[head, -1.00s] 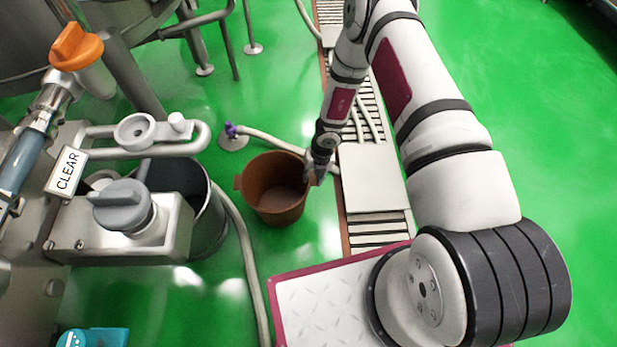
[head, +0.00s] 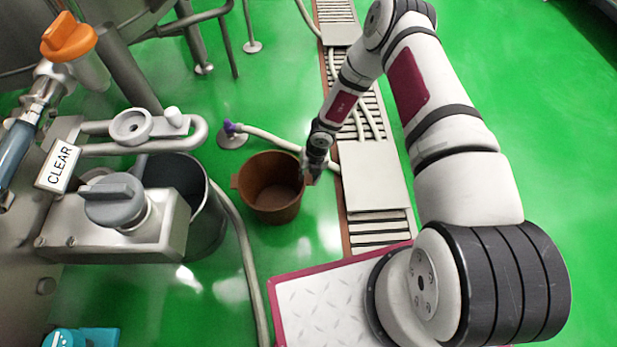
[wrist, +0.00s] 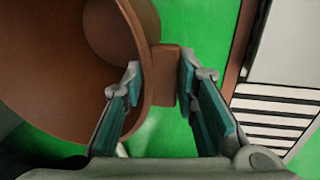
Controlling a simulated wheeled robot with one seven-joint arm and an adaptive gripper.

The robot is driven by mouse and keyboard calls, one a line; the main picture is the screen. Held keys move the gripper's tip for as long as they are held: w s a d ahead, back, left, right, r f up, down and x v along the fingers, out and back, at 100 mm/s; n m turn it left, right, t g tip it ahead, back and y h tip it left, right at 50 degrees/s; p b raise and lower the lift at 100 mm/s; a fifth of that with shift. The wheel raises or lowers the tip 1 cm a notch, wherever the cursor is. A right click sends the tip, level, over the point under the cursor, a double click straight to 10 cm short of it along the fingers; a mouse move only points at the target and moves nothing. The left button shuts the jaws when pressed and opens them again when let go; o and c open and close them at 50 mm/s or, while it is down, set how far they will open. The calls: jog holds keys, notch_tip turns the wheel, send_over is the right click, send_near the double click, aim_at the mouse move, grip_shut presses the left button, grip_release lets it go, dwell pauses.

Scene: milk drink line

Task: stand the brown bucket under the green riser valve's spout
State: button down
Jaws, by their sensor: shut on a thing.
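The brown bucket (head: 268,207) is upright and looks empty in the head view, beside the floor channel; I cannot tell whether it touches the floor. My gripper (head: 313,172) is at the right side of its rim. In the wrist view my gripper (wrist: 160,82) has one finger inside the bucket wall (wrist: 50,75) and one outside, shut on the brown lug (wrist: 166,76) at the rim. I see no green riser valve or spout in these views.
A dark grey bucket (head: 207,232) stands at left under pipework with a grey-handled valve (head: 112,200) and a CLEAR sign (head: 58,167). An orange-handled valve (head: 68,35) is above. A purple-ended hose (head: 229,128) lies behind the brown bucket. A slatted channel cover (head: 375,178) runs right of it.

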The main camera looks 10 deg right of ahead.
jog(key=c, duration=1.3)
grip_release()
